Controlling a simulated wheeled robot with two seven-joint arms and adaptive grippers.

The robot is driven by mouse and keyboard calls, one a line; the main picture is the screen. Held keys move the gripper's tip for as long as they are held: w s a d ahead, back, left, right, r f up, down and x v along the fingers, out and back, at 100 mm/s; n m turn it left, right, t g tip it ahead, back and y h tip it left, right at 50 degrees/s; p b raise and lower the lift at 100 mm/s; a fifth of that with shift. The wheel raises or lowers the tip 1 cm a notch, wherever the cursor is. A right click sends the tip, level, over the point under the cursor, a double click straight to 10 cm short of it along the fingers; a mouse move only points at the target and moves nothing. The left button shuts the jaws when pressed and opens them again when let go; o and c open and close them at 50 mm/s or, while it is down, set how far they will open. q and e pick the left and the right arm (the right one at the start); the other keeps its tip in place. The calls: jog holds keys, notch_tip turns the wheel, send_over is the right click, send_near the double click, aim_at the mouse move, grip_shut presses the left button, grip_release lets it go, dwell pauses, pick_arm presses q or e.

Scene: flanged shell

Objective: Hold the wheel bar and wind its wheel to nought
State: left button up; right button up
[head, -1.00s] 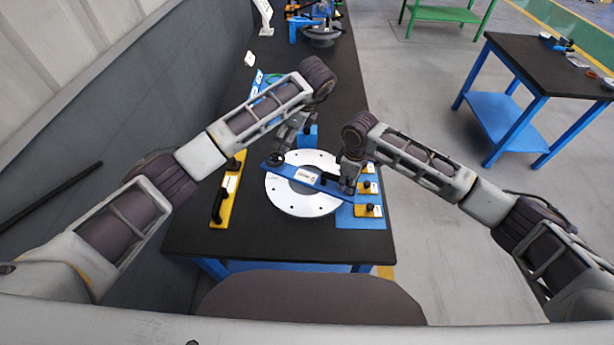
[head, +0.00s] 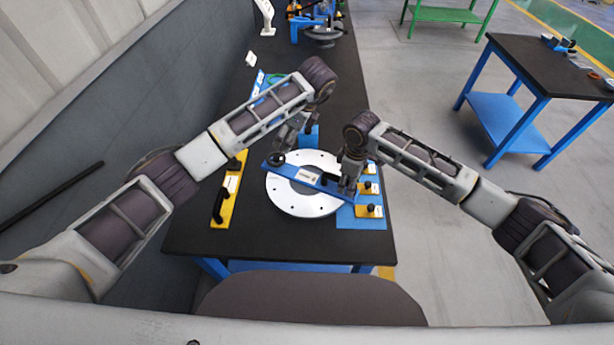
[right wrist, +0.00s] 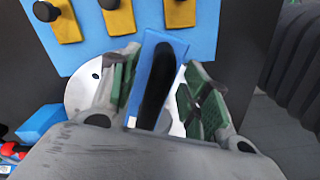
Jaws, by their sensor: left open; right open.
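The blue wheel bar (head: 292,174) lies across the white round flange (head: 300,207), slanting down to the right. A dark round wheel (head: 276,159) sits at its left end. My left gripper (head: 284,144) is open just above and beside the wheel; I cannot tell whether it touches. My right gripper (head: 347,188) is open at the bar's right part. In the right wrist view, the green-padded fingers of my right gripper (right wrist: 157,95) stand on either side of the bar's black handle (right wrist: 157,90), with gaps showing. The wheel's reading is too small to see.
A blue mat (head: 362,222) at the right holds yellow blocks with black knobs (head: 369,211). A yellow bar with a black handle (head: 227,200) lies left of the flange. The black bench top (head: 270,238) is clear in front.

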notch_tip(320, 180, up, 12)
jog(key=shift+f, duration=0.25)
dwell(0.4)
dwell(0.6)
